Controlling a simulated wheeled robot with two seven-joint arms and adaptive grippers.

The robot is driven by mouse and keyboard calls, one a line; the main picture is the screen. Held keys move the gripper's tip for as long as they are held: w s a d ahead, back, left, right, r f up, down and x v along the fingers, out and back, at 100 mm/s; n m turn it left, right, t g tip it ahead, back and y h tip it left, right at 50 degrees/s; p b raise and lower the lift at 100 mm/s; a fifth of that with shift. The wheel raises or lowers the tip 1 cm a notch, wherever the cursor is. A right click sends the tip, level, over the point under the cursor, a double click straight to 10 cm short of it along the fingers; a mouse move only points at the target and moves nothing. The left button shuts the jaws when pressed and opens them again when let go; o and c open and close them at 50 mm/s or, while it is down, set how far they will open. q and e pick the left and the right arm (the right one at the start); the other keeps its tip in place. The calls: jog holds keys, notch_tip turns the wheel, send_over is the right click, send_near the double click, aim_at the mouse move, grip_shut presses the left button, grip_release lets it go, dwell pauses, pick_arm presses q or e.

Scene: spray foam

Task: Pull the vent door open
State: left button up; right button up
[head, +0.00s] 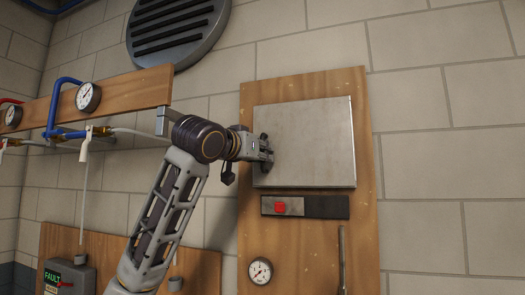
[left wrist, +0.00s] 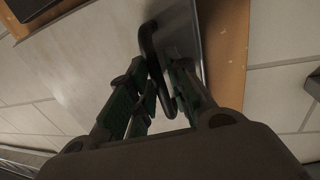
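The vent door (head: 305,142) is a square grey metal panel on a wooden board, and it looks flat against the board in the head view. My left gripper (head: 266,150) is at the door's left edge. In the left wrist view the door's grey face (left wrist: 85,55) fills the upper left. A black bar handle (left wrist: 148,42) stands out from it near its edge. My left gripper's green fingers (left wrist: 160,78) lie on both sides of the handle and appear closed on it. The fingers partly hide the handle. My right gripper is not in view.
The wooden board (head: 366,200) carries a red button (head: 280,206) and a gauge (head: 260,271) below the door. A shelf with pipes and gauges (head: 88,97) is at the left, close to my left arm. A round vent grille (head: 178,32) is above. The wall at right is clear.

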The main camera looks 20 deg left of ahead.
pick_arm(q)
jog(key=shift+w, duration=0.15)
grip_shut()
dwell(0.5)
